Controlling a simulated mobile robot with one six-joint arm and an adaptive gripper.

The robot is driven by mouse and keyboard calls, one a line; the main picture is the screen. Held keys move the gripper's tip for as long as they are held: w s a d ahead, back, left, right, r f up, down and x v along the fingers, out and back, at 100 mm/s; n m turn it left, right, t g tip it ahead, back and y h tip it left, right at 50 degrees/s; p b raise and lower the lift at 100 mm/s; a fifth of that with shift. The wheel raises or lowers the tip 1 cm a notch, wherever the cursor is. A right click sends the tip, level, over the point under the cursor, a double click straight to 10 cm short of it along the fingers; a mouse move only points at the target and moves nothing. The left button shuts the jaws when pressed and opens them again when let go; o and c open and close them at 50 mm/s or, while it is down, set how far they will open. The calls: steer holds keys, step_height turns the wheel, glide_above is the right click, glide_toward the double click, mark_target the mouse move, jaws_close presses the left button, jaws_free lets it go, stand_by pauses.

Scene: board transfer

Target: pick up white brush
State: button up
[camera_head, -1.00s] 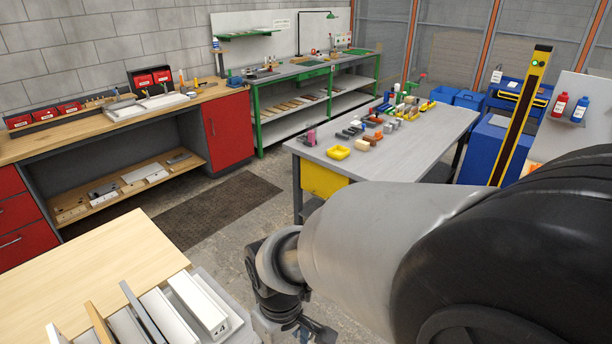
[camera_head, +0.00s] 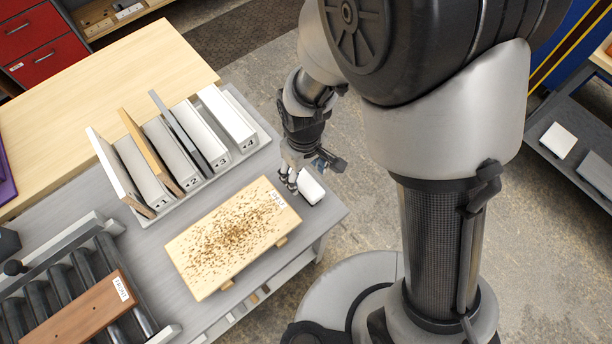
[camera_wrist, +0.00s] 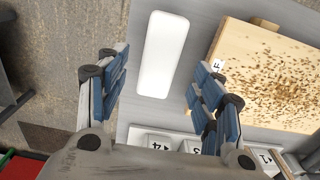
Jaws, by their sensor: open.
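The white brush (camera_head: 311,187) is a plain white block lying at the right end of the grey table, beside the speckled board. In the wrist view the white brush (camera_wrist: 164,54) lies ahead of and between my open fingers, lengthwise along them. My gripper (camera_head: 292,178) is at the brush's upper left end in the head view. In the wrist view my gripper (camera_wrist: 158,84) has its blue-padded fingers spread wide, with nothing between the pads. The brush's underside is hidden.
A light wooden board (camera_head: 232,236) covered in brown specks lies left of the brush. A numbered rack (camera_head: 260,131) holds upright boards behind it. A roller frame (camera_head: 60,262) carries a brown board (camera_head: 92,312). The table's right edge is close to the brush.

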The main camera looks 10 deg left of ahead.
mark_target(305, 181)
step_height(305, 181, down, 5)
steer(key=shift+d+f+b, duration=0.1)
steer(key=shift+f+b, duration=0.05)
steer(key=shift+b, duration=0.85)
steer(key=c, duration=1.2)
